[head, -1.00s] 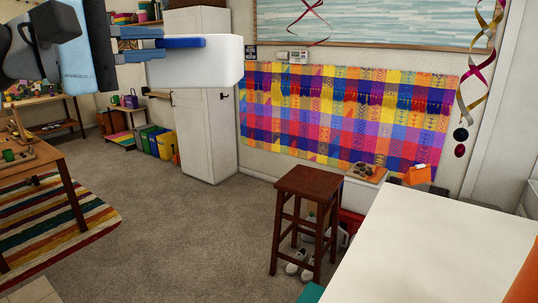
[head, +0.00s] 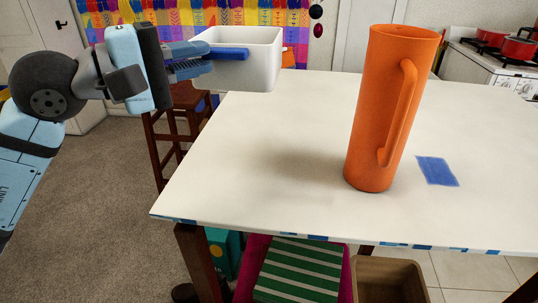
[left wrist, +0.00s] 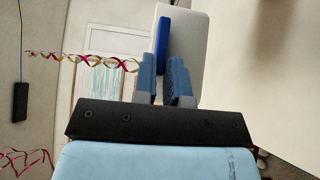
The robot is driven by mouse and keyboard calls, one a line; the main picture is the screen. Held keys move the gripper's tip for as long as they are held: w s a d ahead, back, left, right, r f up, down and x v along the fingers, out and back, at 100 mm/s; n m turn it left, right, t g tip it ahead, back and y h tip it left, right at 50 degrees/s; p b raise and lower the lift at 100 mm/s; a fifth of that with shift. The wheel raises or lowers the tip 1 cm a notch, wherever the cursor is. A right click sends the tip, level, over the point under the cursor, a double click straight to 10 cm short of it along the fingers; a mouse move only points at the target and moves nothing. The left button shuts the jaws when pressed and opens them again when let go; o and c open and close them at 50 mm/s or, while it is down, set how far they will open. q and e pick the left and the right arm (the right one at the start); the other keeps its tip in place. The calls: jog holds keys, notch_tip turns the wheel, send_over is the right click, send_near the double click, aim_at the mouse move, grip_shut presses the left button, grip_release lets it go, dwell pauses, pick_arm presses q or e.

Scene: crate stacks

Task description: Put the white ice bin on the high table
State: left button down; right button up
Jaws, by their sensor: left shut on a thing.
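The white ice bin (head: 262,74) is in the upper middle of the head view, upright, with its open top showing. It has a blue handle (head: 229,53) on its near side. The bin is in the air near the far left edge of the high white table (head: 270,190), seemingly above table height. Its inside is mostly hidden. My right gripper is not in view.
A tall orange pitcher (head: 378,120) stands on the table, right of the middle. A blue square (head: 437,171) lies to its right. The left and middle tabletop is clear. A dark wooden stool (head: 185,105) stands beyond the left edge. A brown bin (head: 388,280) is below the front.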

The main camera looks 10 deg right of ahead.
aim_at(235, 83)
pick_arm(q)
notch_tip(235, 83, down, 4)
jog(key=shift+a+f+b, duration=0.1)
jog(key=shift+f+b, duration=0.15)
jog(key=shift+b, duration=0.2)
notch_tip(235, 83, down, 12)
jog(key=shift+r+b, duration=0.15)
jog(key=shift+b, duration=0.95)
notch_tip(235, 83, down, 3)
jog(key=shift+r+b, duration=0.2)
jog(key=shift+b, duration=0.15)
jog(key=shift+f, duration=0.6)
jog(key=c, duration=1.2)
grip_release()
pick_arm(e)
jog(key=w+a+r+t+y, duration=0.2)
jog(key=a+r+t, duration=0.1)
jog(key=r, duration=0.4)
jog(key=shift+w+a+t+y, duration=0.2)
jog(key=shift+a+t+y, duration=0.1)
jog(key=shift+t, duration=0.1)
